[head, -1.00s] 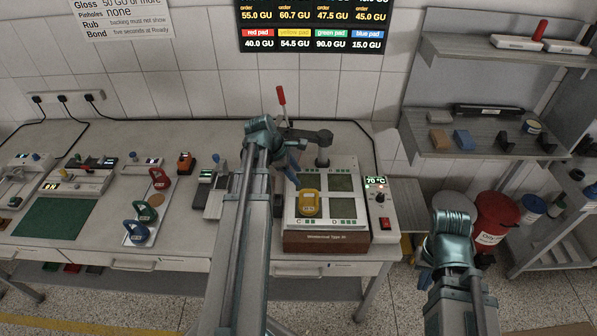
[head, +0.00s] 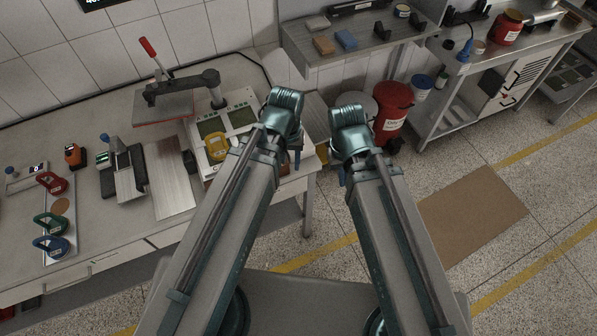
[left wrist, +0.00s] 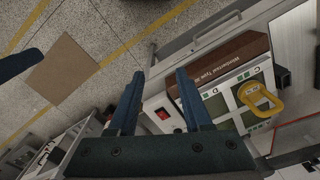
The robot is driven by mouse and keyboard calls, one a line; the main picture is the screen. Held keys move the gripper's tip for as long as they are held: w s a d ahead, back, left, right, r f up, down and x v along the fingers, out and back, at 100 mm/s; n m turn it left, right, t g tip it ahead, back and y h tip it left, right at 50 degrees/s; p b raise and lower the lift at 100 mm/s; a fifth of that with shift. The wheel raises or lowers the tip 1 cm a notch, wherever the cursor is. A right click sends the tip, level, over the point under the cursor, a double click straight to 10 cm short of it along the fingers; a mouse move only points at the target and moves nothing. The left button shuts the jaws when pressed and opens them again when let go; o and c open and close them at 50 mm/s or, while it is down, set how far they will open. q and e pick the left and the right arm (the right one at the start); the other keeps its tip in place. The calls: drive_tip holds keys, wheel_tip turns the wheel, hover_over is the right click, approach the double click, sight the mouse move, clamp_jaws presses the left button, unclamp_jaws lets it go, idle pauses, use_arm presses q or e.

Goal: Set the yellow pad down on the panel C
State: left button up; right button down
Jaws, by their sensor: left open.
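The yellow pad (head: 216,147) has a looped handle and sits on the near-left panel of the press bed, well to the left of my left gripper (head: 296,156). In the left wrist view the pad (left wrist: 260,98) rests next to the printed C label (left wrist: 257,70), apart from the fingers. My left gripper (left wrist: 157,76) is open and empty, off the right side of the press. My right gripper (head: 342,176) hangs over the floor side, its fingers mostly hidden behind its own wrist.
The press arm with its red lever (head: 148,47) and heated plate (head: 163,107) is swung left of the bed. Red and green pads (head: 50,182) stand on the bench. A red bin (head: 393,110) and shelves are at right.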

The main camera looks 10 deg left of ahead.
use_arm(q)
drive_tip(key=s+d+m+y, duration=0.1)
drive_tip(key=s+d+m, duration=0.2)
drive_tip(key=m, duration=0.1)
drive_tip(key=shift+s+d, duration=0.1)
drive_tip(key=shift+d, duration=0.1)
wheel_tip(320, 180, down, 12)
drive_tip(key=b, duration=1.2)
drive_tip(key=shift+m, duration=0.3)
drive_tip(key=shift+f, duration=0.1)
